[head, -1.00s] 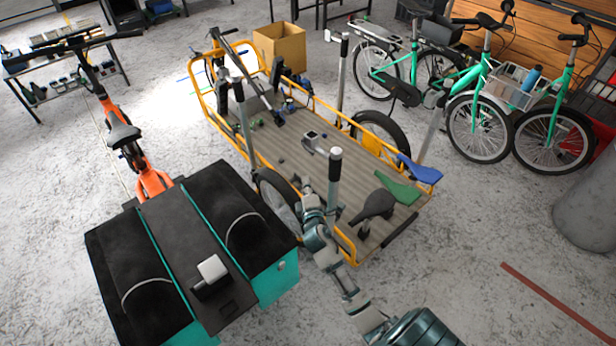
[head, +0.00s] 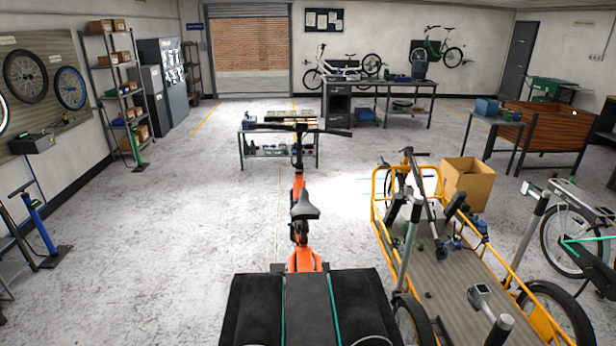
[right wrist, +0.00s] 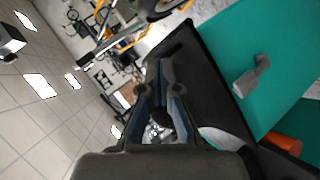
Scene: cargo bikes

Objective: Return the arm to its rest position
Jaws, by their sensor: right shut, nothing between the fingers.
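My right gripper (right wrist: 165,90) shows in the right wrist view, shut with nothing between its fingers. It is beside the black and teal cargo box (right wrist: 245,50) and apart from the yellow cargo bike. Neither gripper nor either arm shows in the head view. The black box with teal stripes (head: 308,305) is at the bottom centre there, at the orange bike (head: 304,210). My left gripper is not in view.
The yellow-framed cargo bike (head: 445,275) stands at the right with tools on its bed and a cardboard box (head: 466,187) behind it. A low bench (head: 262,150) stands ahead. A shelf rack (head: 122,95) is at the left.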

